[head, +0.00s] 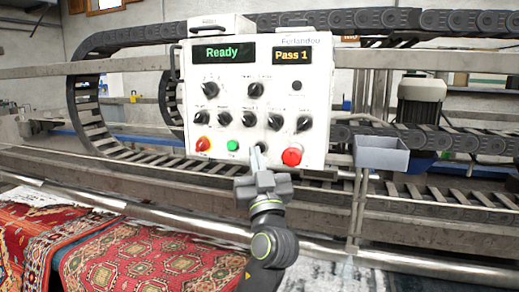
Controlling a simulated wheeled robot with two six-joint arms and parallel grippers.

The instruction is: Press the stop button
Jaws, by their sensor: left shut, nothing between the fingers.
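A white control box (318,110) faces me in the head view, with lit displays reading "Ready" (222,53) and "Pass 1" (291,56). Along its lower edge are a small red-orange button (203,144), a green button (233,145) and a large round red button (291,156). The labels are too small to read, so I cannot tell by text which is stop. My left gripper (257,154) is shut and empty, its tips pointing up in front of the lower panel, between the green and large red buttons. Contact cannot be told. My right gripper is not in view.
Several black knobs (249,119) sit above the buttons. A grey open bin (381,153) is right of the box. A metal rail (150,213) and patterned rugs (140,262) lie below. Cable chains (345,20) run behind and above the box.

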